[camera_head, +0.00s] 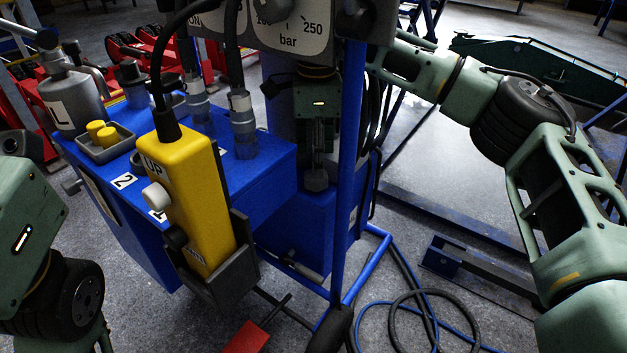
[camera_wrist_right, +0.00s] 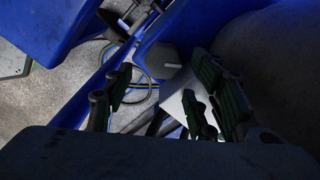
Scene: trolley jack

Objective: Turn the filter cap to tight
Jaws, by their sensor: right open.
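A dark grey six-sided piece (camera_head: 317,180), which looks like the filter cap, shows on the lower blue housing (camera_head: 290,225) behind the yellow pendant. It also shows in the right wrist view (camera_wrist_right: 163,60), beyond the fingers. My right gripper (camera_head: 318,158) reaches down at the piece, partly shadowed. In the right wrist view my right gripper (camera_wrist_right: 163,98) has its fingers spread, with nothing between the tips. I cannot tell whether they touch the cap. Any tightness mark on the cap is not legible. Only links of my left arm show at the left edge; its gripper is out of view.
A yellow pendant (camera_head: 188,205) in a dark holder hangs at the front of the blue unit (camera_head: 255,165). A blue post (camera_head: 350,170) stands right beside my right gripper. Hoses (camera_head: 415,315) lie on the floor.

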